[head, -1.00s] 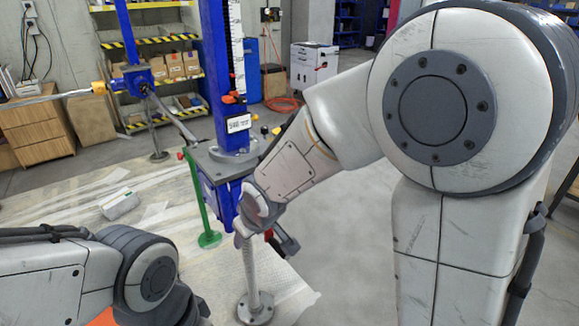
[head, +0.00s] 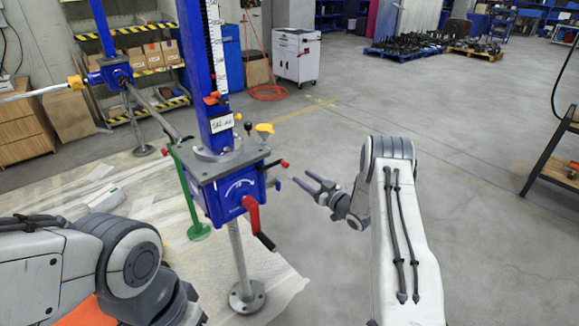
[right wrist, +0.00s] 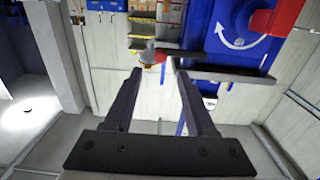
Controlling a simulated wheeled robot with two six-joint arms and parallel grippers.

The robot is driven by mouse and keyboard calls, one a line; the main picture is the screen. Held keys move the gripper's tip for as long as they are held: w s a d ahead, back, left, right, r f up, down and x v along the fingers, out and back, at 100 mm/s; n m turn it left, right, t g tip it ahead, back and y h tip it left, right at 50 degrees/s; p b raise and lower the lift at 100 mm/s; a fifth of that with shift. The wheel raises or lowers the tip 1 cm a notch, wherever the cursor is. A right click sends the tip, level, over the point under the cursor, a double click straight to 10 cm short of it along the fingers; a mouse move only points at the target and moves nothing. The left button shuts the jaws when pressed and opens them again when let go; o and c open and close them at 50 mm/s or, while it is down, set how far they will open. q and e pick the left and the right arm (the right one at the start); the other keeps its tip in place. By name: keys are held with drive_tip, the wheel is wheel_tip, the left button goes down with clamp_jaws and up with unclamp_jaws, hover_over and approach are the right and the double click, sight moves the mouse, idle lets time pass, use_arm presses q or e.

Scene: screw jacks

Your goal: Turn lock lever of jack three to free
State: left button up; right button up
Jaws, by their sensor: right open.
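The nearest jack has a blue gearbox (head: 235,190) with a white curved arrow, a tall blue column (head: 205,70) and a red crank (head: 255,220) in front. A yellow-knobbed lever (head: 264,129) stands on its top right, and a short red-tipped lever (head: 279,164) sticks out to the right. I cannot tell which is the lock lever. My right gripper (head: 302,181) is open and empty, just right of the gearbox, apart from it. In the right wrist view, a red knob (right wrist: 160,57) shows just beyond the open fingertips (right wrist: 160,74). My left gripper is out of view.
A second jack (head: 112,72) with a long shaft stands behind left. A green post (head: 190,200) and a grey screw foot (head: 247,296) stand around the near jack. Open floor (head: 480,200) lies right. A white cabinet (head: 296,55) stands far behind.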

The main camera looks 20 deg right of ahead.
sight(287, 166)
drive_tip(key=p+x, duration=0.1)
drive_tip(key=x, duration=0.7)
drive_tip(key=shift+w+a+p, duration=0.15)
drive_tip(key=shift+w+p, duration=0.05)
drive_tip(key=shift+p, duration=0.15)
clamp_jaws()
idle(1.0)
